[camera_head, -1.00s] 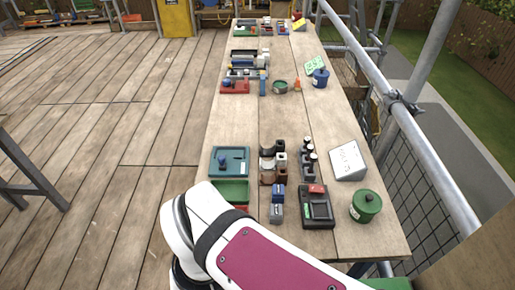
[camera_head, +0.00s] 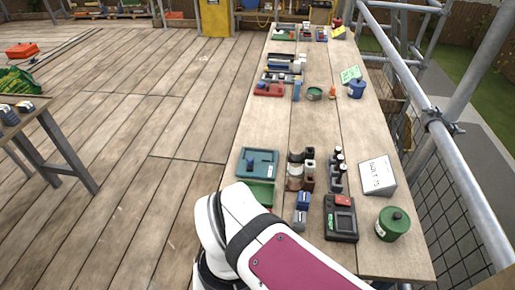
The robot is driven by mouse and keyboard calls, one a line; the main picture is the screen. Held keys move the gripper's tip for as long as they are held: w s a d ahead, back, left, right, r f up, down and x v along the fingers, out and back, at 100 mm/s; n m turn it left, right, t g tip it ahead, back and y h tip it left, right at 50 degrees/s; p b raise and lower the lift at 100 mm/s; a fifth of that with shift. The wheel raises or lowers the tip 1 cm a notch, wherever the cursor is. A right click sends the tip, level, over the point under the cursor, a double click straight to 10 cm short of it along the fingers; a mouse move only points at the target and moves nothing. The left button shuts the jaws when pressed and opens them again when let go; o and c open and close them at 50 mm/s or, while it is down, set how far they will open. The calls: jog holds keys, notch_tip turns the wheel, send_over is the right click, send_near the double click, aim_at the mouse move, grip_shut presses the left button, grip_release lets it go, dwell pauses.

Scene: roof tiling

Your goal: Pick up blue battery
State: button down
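A small blue block (camera_head: 303,200), which looks like the blue battery, stands on the near part of the long wooden table (camera_head: 268,125). A similar grey block (camera_head: 299,219) is just in front of it, close or touching. The black charger-like device (camera_head: 341,218) with a red piece on top lies to its right. My white arm with a magenta panel crosses the lower middle of the picture, left of and in front of the blocks. My gripper is not in view.
A teal tray (camera_head: 244,157) and a green tray (camera_head: 262,193) are left of the blocks. Dark bottles (camera_head: 337,160), a white sign box (camera_head: 378,176) and a green canister (camera_head: 392,224) stand to the right. A metal railing (camera_head: 425,105) runs along the right side.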

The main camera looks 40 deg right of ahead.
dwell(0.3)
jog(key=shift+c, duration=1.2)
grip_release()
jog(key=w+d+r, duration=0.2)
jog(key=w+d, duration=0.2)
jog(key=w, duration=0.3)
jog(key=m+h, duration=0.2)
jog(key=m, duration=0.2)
send_over(304, 196)
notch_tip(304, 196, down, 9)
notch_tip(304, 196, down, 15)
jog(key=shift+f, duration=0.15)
